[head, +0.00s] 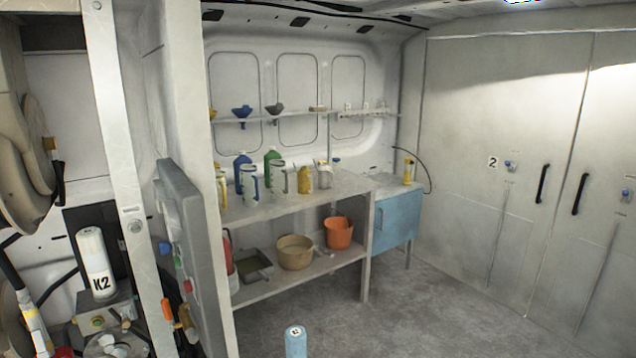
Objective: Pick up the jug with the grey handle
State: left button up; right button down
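A clear jug with what looks like a grey handle (278,179) stands upright on the upper surface of the grey workbench (330,187). To its left is a similar clear jug with a blue handle (249,184). Farther left is a jug with a yellow handle (221,186), partly cut off by the wall edge. Green (271,157) and blue (241,160) bottles stand behind. Neither of my grippers is in view.
A lower shelf holds a tan tub (294,254), an orange bucket (338,232) and a dark tray (256,265). A grey panel (190,245) stands at the left of the bench. A blue cylinder (296,343) rises at the bottom. The floor (420,310) at right is clear.

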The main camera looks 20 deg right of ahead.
aim_at(280, 177)
jog(key=i+l, duration=0.2)
jog(key=l, duration=0.2)
jog(key=i+l, duration=0.2)
jog(key=l, duration=0.25)
jog(key=i+l+z, duration=0.1)
jog(key=l, duration=0.3)
jog(key=i+l, duration=0.75)
jog(key=l, duration=0.55)
jog(key=i+l+u, duration=0.1)
jog(key=l, duration=0.6)
jog(key=l+u, duration=0.1)
jog(key=l, duration=0.55)
jog(key=i, duration=0.05)
